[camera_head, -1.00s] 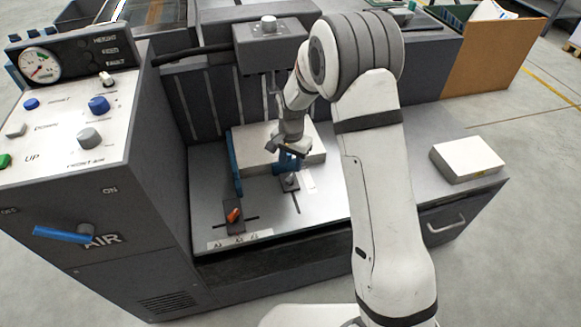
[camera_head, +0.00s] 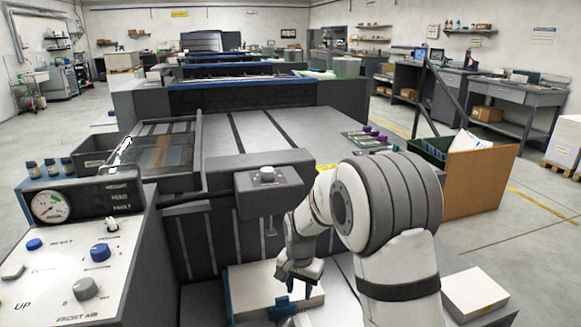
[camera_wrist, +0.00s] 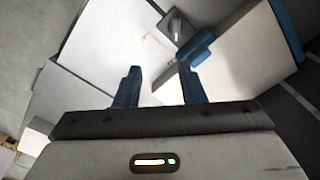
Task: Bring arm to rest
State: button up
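A control panel with a gauge (camera_head: 50,206) and knobs stands at left. A grey box (camera_head: 268,184) rises behind my gripper. A white box (camera_head: 474,297) lies right of my arm. Floor is open at far right.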

jog(key=s+d+r+n+t+p, duration=0.1)
jog(key=s+d+r+p, duration=0.3)
jog(key=r, duration=0.6)
jog(key=s+d+r+n+p, duration=0.1)
jog(key=s+d+r+p, duration=0.2)
jog(key=s+r, duration=0.45)
jog(key=s+d+r+n+p, duration=0.1)
jog(key=s+d+r+p, duration=0.2)
jog(key=s+r, duration=0.4)
jog(key=s+d+r+n+t+p, duration=0.1)
jog(key=s+d+r+n+p, duration=0.1)
jog(key=s+r+p, duration=0.3)
jog(key=shift+s+d+r, duration=0.45)
jog(key=shift+s+r, duration=0.4)
jog(key=shift+r, duration=0.1)
